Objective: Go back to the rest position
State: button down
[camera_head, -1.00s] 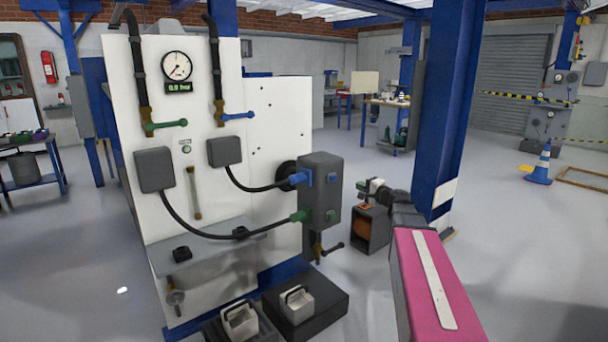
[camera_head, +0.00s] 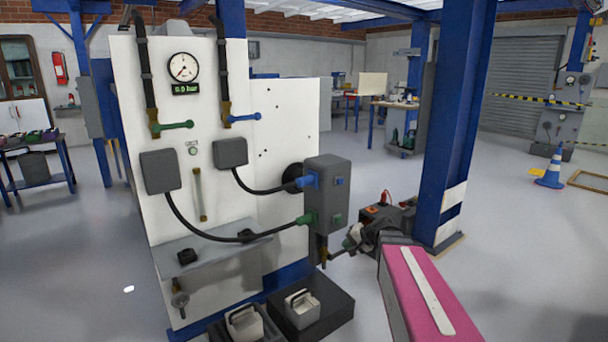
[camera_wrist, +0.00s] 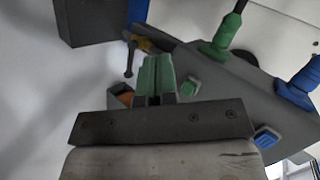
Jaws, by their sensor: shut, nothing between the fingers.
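My gripper (camera_head: 352,238) is low and left of the blue post in the head view, just right of the grey connector box (camera_head: 327,195) and close to the brass valve with a dark lever (camera_head: 325,258) under it. In the wrist view its green-padded fingers (camera_wrist: 155,75) are together with nothing between them. The grey box (camera_wrist: 220,85) with its green and blue plugs fills the right of that view. The dark lever (camera_wrist: 130,60) shows just left of the fingertips; whether they touch cannot be told.
The white panel (camera_head: 230,110) carries a gauge (camera_head: 183,67), hoses and cables. A blue post (camera_head: 458,120) stands close to my arm. Dark blocks with grey-white containers (camera_head: 302,308) lie below. Open floor is at right.

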jog(key=s+d+f+n+g+h, duration=0.1)
jog(key=s+f+n+g+h, duration=0.1)
jog(key=s, duration=0.6)
jog(key=s+d+f+n+g+h, duration=0.1)
jog(key=s+f+n+g+h, duration=0.1)
jog(key=s+f+g+h, duration=0.2)
jog(key=s+f+h, duration=0.2)
jog(key=s+f, duration=0.2)
jog(key=f, duration=0.1)
jog(key=shift+d+f+n, duration=0.25)
jog(key=shift+d+n, duration=0.05)
jog(key=shift+d, duration=0.05)
